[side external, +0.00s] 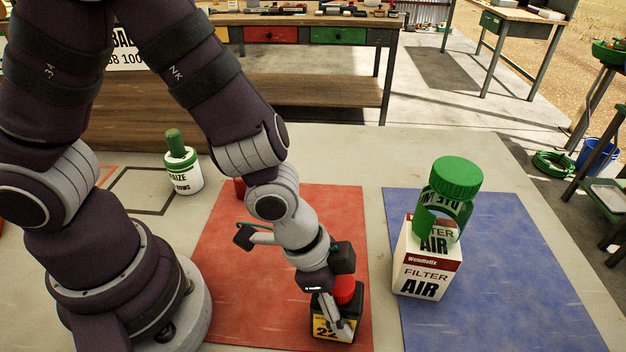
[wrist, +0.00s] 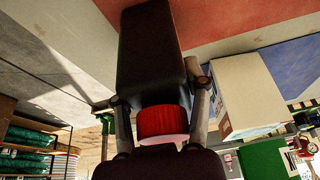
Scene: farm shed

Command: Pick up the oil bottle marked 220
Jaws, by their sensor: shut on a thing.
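The oil bottle (side external: 322,328) is dark with a red cap and a yellow label on which "22" shows; the rest of the number is hidden by a finger. It stands near the front of the red mat (side external: 335,225), in the side external view. My gripper (side external: 340,318) is shut on it, pointing down from above. In the wrist view the dark bottle (wrist: 150,55) and its red cap (wrist: 163,122) sit between my two fingers (wrist: 160,105), one on each side. I cannot tell whether its base touches the mat.
A white air filter box (side external: 424,270) stands on the blue mat (side external: 500,280), with a green-capped container (side external: 455,180) at its top. A white bottle with a green top (side external: 182,170) stands at the back left. A red object (side external: 240,188) is partly hidden behind my arm. The blue mat's right side is clear.

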